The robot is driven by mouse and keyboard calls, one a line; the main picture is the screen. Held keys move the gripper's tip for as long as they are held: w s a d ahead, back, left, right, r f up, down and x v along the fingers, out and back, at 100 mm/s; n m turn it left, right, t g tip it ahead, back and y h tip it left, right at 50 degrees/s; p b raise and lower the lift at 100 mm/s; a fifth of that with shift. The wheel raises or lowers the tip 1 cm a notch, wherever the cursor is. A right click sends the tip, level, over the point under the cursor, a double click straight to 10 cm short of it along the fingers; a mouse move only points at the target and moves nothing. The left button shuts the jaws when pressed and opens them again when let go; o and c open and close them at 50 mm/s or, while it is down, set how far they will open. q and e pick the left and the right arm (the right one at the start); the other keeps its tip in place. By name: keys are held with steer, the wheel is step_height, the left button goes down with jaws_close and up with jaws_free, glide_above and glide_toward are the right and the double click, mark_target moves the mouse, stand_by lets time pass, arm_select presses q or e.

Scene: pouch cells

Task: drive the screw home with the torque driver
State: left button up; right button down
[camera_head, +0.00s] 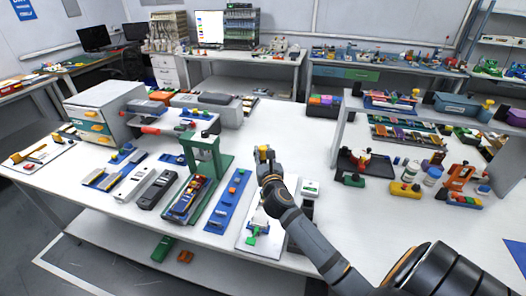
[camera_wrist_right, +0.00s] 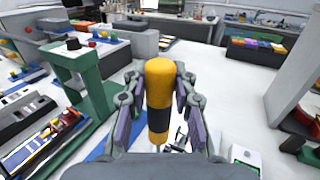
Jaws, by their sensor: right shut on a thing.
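My right gripper (camera_head: 265,156) is above the middle of the white table, to the right of the green press frame (camera_head: 207,150). In the right wrist view its two fingers (camera_wrist_right: 158,115) are closed on the yellow torque driver (camera_wrist_right: 159,75), which has a black band and stands nearly upright between the pads. The driver's lower end is hidden behind the gripper body. I cannot make out the screw in either view. A white board (camera_head: 262,240) with a small green part (camera_head: 252,234) lies in front, partly behind my right forearm. My left gripper is not in view.
The green press frame also stands close on the left in the wrist view (camera_wrist_right: 85,75). Blue strips and trays (camera_head: 230,200) lie left of my arm. A shelf unit (camera_head: 420,112) and a black tray (camera_head: 365,163) stand to the right. The table behind the gripper is fairly clear.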

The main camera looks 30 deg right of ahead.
mark_target(263, 162)
step_height(263, 162, down, 5)
steer(key=b, duration=0.2)
steer(key=shift+w+r+b, duration=0.1)
steer(key=shift+r+b, duration=0.1)
steer(key=shift+b, duration=0.2)
arm_select(q)
steer(key=shift+s+d+f+b, duration=0.1)
steer(key=shift+s+f+b, duration=0.15)
steer(key=shift+f, duration=0.9)
steer(key=shift+s+d+f+b, duration=0.1)
steer(key=shift+s+f+b, duration=0.1)
steer(key=shift+f, duration=0.9)
arm_select(e)
steer(key=shift+f, duration=0.7)
arm_select(q)
steer(key=shift+w, duration=0.15)
steer(key=shift+a+r+p, duration=0.1)
steer(key=shift+r+p, duration=0.5)
steer(key=shift+f+b, duration=0.55)
arm_select(e)
steer(key=shift+f, duration=0.75)
arm_select(q)
steer(key=shift+r+p, duration=0.5)
steer(key=shift+r, duration=0.05)
arm_select(e)
steer(key=shift+f, duration=0.35)
stand_by(0.3)
